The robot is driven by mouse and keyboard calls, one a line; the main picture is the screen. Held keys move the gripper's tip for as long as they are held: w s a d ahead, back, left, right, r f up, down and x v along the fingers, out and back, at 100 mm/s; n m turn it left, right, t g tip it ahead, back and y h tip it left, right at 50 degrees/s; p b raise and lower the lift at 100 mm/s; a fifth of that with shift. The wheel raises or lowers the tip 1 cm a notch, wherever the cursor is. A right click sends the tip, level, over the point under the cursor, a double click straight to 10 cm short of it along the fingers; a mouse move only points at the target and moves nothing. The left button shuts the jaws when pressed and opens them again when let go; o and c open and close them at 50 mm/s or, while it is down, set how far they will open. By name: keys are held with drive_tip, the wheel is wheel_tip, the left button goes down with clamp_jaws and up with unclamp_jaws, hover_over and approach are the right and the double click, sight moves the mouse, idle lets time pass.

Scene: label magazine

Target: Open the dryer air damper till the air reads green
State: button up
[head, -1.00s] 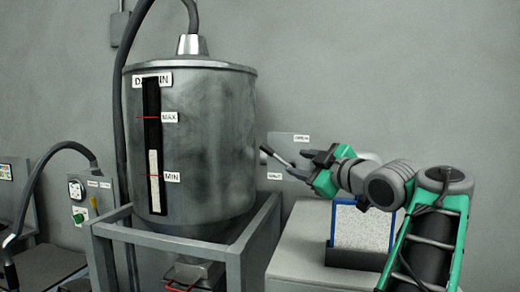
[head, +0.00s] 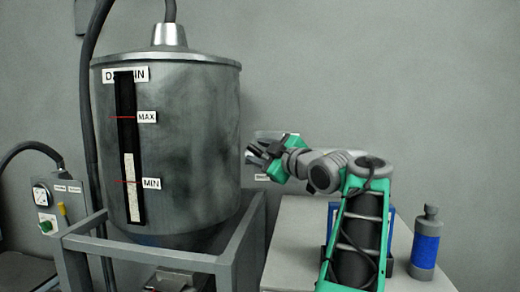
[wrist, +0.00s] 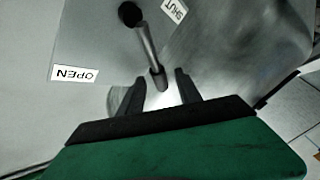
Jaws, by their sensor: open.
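The damper lever, a grey rod with a black knob (wrist: 130,14), stands out from a grey plate in the wrist view. Its knob is nearer the SHUT label (wrist: 174,10) than the OPEN label (wrist: 75,73). My gripper (wrist: 160,78) is open, its two dark fingers on either side of the rod's lower end; I cannot tell whether they touch it. In the head view my gripper (head: 254,154) is at the right of the grey tank, and the lever is hidden or lost among the fingers. A round dial (head: 41,195) on the left panel is too small to read.
The grey tank (head: 190,150), with MAX and MIN marks, stands in a metal frame (head: 225,262) close left of my gripper. A blue and grey bottle (head: 426,245) stands on the light bench (head: 290,240) behind my arm. A green button (head: 46,227) sits below the dial.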

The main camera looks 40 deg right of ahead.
clamp_jaws()
idle(0.4)
idle(1.0)
